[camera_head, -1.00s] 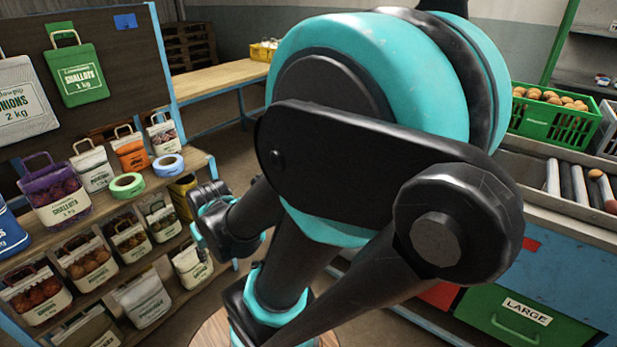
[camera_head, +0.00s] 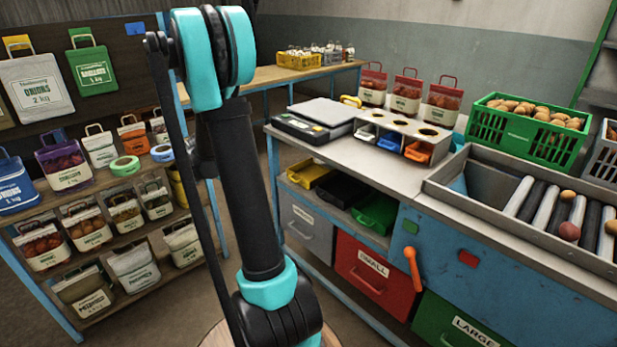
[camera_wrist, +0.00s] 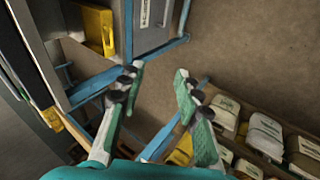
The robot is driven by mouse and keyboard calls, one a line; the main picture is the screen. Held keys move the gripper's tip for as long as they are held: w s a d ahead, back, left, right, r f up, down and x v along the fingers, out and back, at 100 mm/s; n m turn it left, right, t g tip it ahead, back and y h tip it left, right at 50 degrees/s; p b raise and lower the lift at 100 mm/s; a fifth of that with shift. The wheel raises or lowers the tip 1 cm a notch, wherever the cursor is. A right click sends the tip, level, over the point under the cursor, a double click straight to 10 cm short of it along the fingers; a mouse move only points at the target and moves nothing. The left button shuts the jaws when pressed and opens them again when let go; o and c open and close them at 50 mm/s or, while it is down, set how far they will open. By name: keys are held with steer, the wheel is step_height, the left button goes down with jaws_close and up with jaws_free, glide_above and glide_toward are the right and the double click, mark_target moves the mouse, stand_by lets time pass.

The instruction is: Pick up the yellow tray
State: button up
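The yellow tray (camera_head: 309,173) sits on the shelf under the bench top, at the left end of a row with a black tray (camera_head: 345,188) and a green tray (camera_head: 376,211). In the wrist view a yellow tray (camera_wrist: 97,30) shows at the upper left, beside a grey drawer front. My gripper (camera_wrist: 160,72) is open and empty, its two green-padded fingers well apart. It points at the floor area between the bench and the sack shelves, with the tray off to its left. In the head view my gripper is hidden behind my arm.
A grey drawer (camera_head: 311,228) and red drawer (camera_head: 373,275) lie below the trays. The bench top (camera_head: 375,169) overhangs them. Sack shelves (camera_head: 120,306) stand left. A yellow crate (camera_head: 300,62) of jars is on the back table. Floor between shelves and bench is clear.

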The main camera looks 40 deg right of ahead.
steer(key=w+d+f+h, duration=0.2)
steer(key=w+d+f, duration=0.1)
steer(key=w+d, duration=0.45)
steer(key=g+h, duration=0.2)
glide_toward(291, 179)
steer(key=shift+h, duration=0.3)
steer(key=x, duration=0.9)
steer(key=shift+w+a+f, duration=0.1)
steer(key=shift+a+f, duration=0.05)
steer(key=shift+f, duration=0.1)
jaws_close()
